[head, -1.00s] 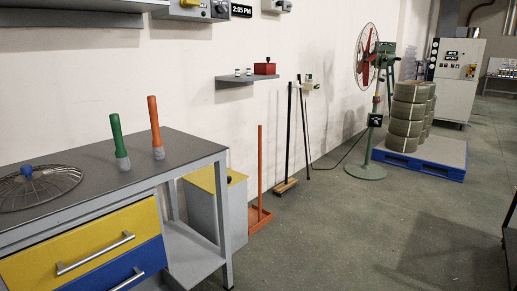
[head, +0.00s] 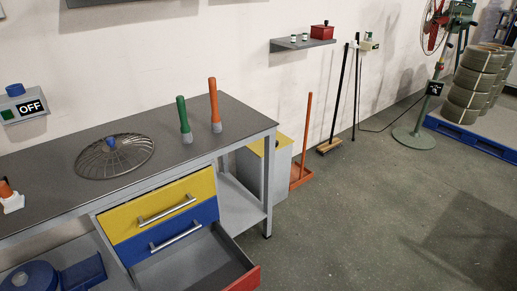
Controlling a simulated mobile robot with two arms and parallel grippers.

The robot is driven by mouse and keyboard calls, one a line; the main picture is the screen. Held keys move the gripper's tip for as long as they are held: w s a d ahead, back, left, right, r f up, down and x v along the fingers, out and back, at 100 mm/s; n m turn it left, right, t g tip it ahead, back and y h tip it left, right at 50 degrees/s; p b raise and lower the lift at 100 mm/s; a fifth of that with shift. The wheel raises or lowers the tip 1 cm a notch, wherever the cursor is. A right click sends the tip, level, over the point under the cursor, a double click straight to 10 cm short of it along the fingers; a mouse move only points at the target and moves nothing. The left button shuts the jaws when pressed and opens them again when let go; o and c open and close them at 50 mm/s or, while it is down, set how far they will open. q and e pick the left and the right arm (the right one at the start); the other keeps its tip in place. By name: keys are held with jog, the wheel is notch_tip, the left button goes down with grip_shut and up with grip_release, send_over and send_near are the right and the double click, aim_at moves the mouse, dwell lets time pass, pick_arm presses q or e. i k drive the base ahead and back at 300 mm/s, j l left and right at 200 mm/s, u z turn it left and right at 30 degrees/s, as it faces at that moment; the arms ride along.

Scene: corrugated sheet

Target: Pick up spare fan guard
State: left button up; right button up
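The spare fan guard (head: 115,156) is a round, domed grey wire grille with a small blue knob at its centre. It lies flat on the dark top of the workbench (head: 200,150), left of the two upright handled tools. Neither of my grippers shows in the head view.
A green-handled tool (head: 183,118) and an orange-handled tool (head: 214,105) stand on the bench. Below, the yellow drawer (head: 160,205) and blue drawer are shut; a red-fronted drawer (head: 243,281) is open. A pedestal fan (head: 432,60) stands at the back right. The floor (head: 370,220) in front is clear.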

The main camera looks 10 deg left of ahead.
aim_at(112, 146)
jog(key=u, duration=0.85)
